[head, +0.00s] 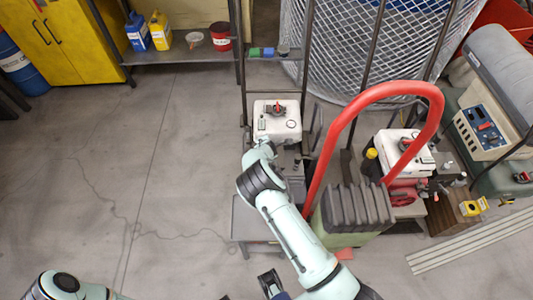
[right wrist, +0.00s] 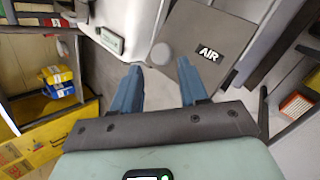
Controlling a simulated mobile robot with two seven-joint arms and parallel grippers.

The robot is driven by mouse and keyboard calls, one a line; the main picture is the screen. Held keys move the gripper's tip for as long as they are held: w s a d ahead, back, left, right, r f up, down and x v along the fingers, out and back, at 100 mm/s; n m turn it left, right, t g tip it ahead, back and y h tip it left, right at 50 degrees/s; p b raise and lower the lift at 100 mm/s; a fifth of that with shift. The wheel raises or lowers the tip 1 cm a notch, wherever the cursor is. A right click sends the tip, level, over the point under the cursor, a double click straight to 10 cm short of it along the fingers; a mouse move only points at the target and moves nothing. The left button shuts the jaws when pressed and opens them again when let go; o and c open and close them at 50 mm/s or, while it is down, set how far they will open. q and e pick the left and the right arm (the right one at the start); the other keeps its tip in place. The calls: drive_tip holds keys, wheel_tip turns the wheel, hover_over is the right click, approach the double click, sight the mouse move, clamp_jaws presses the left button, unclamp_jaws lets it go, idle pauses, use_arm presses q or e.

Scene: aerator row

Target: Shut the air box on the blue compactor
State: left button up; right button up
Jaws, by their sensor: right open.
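The right wrist view shows a grey flat panel labelled AIR (right wrist: 228,30), with a round grey knob or disc (right wrist: 162,54) at its left edge. It lies beside a white rounded housing (right wrist: 135,22). My right gripper (right wrist: 158,82) has its two blue fingers apart, with nothing between them; the panel is just beyond them. In the head view my right arm reaches to a white-topped machine (head: 277,122) with a red knob; the arm hides its near side and the gripper. No blue body shows on this machine. A dark part low in the head view may be my left gripper.
A green machine with a red looped handle (head: 392,92) stands right of my arm. A red machine with a white top (head: 400,150) is beyond it. A wire-mesh bin (head: 350,45) stands behind. A yellow cabinet (head: 65,40) is at the far left. The left floor is clear.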

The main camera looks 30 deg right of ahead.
drive_tip(key=b+v, duration=0.1)
drive_tip(key=v, duration=0.7)
drive_tip(key=shift+r+b, duration=0.2)
drive_tip(key=shift+b, duration=0.2)
drive_tip(key=shift+a, duration=0.1)
